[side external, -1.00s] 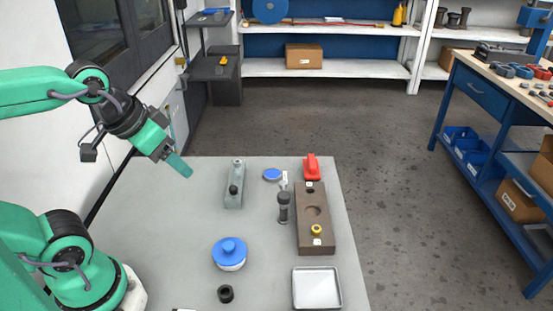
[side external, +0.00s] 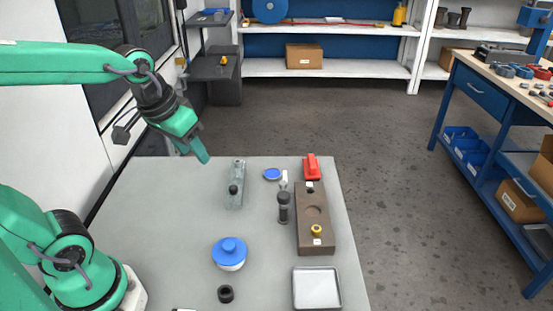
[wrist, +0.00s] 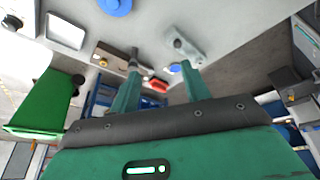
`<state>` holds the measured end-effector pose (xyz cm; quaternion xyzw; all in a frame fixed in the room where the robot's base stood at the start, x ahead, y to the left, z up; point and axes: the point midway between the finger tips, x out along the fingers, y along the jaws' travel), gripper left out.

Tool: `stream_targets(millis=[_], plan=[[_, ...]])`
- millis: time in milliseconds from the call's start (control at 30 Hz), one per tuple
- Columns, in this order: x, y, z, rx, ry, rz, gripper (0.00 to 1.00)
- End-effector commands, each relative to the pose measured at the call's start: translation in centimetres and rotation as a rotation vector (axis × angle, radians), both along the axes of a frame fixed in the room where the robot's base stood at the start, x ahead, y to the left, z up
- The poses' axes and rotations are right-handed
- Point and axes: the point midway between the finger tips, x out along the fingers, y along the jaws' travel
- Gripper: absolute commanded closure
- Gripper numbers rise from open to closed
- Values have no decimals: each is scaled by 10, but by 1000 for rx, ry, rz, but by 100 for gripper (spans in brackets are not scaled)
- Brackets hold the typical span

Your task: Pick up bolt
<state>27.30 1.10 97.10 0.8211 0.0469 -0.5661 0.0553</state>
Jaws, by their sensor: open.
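What I take for the bolt is a dark grey upright cylinder with a wider top (side external: 284,208), standing on the table just left of the brown block (side external: 312,240). In the wrist view it seems to show near the left fingertip, partly hidden. My gripper (side external: 204,155) is above the table's far left part, up and left of the cylinder and apart from it, pointing down and to the right. The wrist view shows its two green fingers spread with nothing held between them (wrist: 161,70).
A grey fixture (side external: 237,192) stands between my gripper and the cylinder. A blue disc (side external: 272,174) and a red part (side external: 311,167) lie behind. A blue-lidded round part (side external: 229,252), a black ring (side external: 226,294) and a white tray (side external: 317,288) are nearer. The table's left middle is clear.

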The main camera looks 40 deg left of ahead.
Motion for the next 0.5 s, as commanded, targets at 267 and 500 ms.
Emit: stream_targets(millis=[267,500], plan=[[41,12,-20,-31,104,110,53],[74,24,-46,-54,187,206,53]])
